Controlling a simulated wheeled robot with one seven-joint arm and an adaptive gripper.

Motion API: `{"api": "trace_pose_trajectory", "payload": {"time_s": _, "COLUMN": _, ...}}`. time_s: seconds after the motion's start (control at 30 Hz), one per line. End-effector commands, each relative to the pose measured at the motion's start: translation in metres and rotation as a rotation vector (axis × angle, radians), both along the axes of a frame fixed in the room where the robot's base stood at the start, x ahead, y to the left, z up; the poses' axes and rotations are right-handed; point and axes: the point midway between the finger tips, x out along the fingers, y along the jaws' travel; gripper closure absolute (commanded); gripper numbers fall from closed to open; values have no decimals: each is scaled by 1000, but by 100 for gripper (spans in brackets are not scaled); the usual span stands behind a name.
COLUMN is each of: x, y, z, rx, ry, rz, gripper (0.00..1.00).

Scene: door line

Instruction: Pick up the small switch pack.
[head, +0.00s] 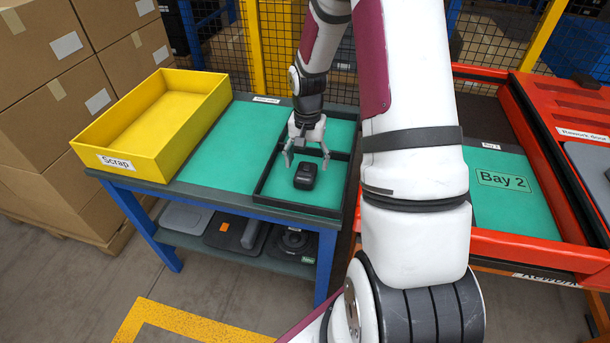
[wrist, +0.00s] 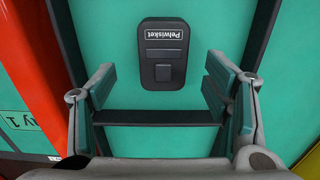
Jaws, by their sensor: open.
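The small switch pack (head: 305,176) is a black box lying in the black-framed area of the green-topped table. In the wrist view the switch pack (wrist: 164,55) shows a label reading "Pelwisket" and lies flat on the green surface, beyond my fingertips. My gripper (head: 307,158) is open and empty, pointing down, above and slightly behind the pack in the head view. Its two fingers also show in the wrist view (wrist: 160,85), spread to either side, apart from the pack.
A black frame (head: 297,206) with a crossbar (wrist: 155,117) borders the pack's area. A yellow Scrap bin (head: 130,160) stands on the table's left. The red Bay 2 station (head: 540,255) is to the right. The green surface (head: 228,150) between bin and frame is clear.

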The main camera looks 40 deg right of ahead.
Motion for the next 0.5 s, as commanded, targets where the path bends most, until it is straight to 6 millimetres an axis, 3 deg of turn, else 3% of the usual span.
{"api": "trace_pose_trajectory", "payload": {"time_s": 0.17, "x": 1, "y": 1, "z": -11, "rx": 2, "ry": 1, "rz": -1, "gripper": 30}}
{"api": "trace_pose_trajectory", "payload": {"time_s": 0.5, "x": 4, "y": 3, "z": -53, "rx": 1, "ry": 1, "rz": -1, "gripper": 30}}
